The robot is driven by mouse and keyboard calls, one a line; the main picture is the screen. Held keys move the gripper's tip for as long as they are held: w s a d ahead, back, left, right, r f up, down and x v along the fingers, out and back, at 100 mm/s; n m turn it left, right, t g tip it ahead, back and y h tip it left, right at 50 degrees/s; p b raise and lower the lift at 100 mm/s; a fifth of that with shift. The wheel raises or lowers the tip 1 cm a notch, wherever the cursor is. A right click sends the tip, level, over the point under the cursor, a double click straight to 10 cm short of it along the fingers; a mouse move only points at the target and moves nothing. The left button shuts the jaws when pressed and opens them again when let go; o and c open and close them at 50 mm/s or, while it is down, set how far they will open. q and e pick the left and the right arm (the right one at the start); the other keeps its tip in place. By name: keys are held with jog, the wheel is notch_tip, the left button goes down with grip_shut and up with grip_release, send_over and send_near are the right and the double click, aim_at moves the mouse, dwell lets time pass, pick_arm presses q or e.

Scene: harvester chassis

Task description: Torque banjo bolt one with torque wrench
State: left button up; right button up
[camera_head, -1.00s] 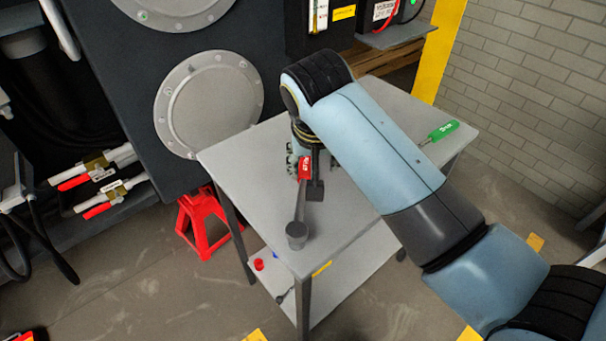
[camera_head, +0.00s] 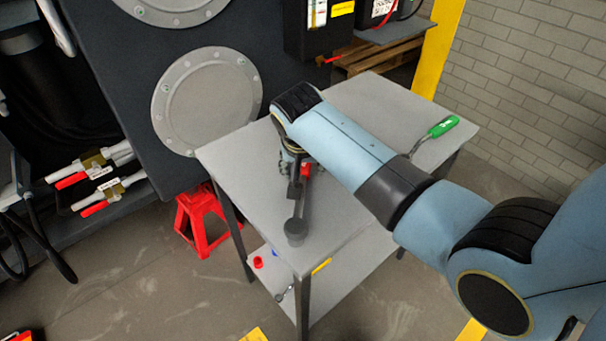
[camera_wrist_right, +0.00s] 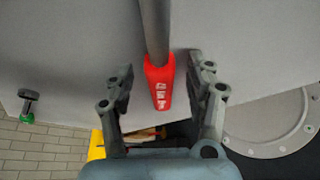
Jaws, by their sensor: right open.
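The torque wrench (camera_head: 296,227) lies on the grey table, its dark round head toward the near edge. Its red handle (camera_wrist_right: 159,85) shows in the right wrist view, with the grey shaft running up from it. My right gripper (camera_wrist_right: 159,68) is open, with one finger on each side of the red handle and a gap to both. In the head view my right gripper (camera_head: 297,172) is over the handle end and mostly hidden by my arm. I cannot make out banjo bolt one. My left gripper is not in view.
A green-handled tool (camera_head: 443,126) lies at the table's right corner. The table (camera_head: 235,165) has a lower shelf with small red and blue parts. The dark chassis (camera_head: 110,60) stands behind, with red-handled valves (camera_head: 93,208) at left. A red stand (camera_head: 203,222) is beside the table.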

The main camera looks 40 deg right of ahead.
aim_at(307, 168)
grip_shut()
dwell(0.3)
jog(key=shift+r, duration=0.1)
jog(key=shift+r, duration=0.45)
jog(key=r, duration=0.3)
jog(key=shift+s+d+r+p, duration=0.15)
jog(key=shift+s+r+p, duration=0.15)
jog(key=shift+s+r, duration=0.1)
jog(key=s+d+r, duration=0.3)
jog(key=s+r, duration=0.3)
jog(key=s, duration=0.4)
jog(key=shift+d+r+p, duration=0.15)
jog(key=shift+p, duration=0.3)
jog(key=shift+s, duration=0.1)
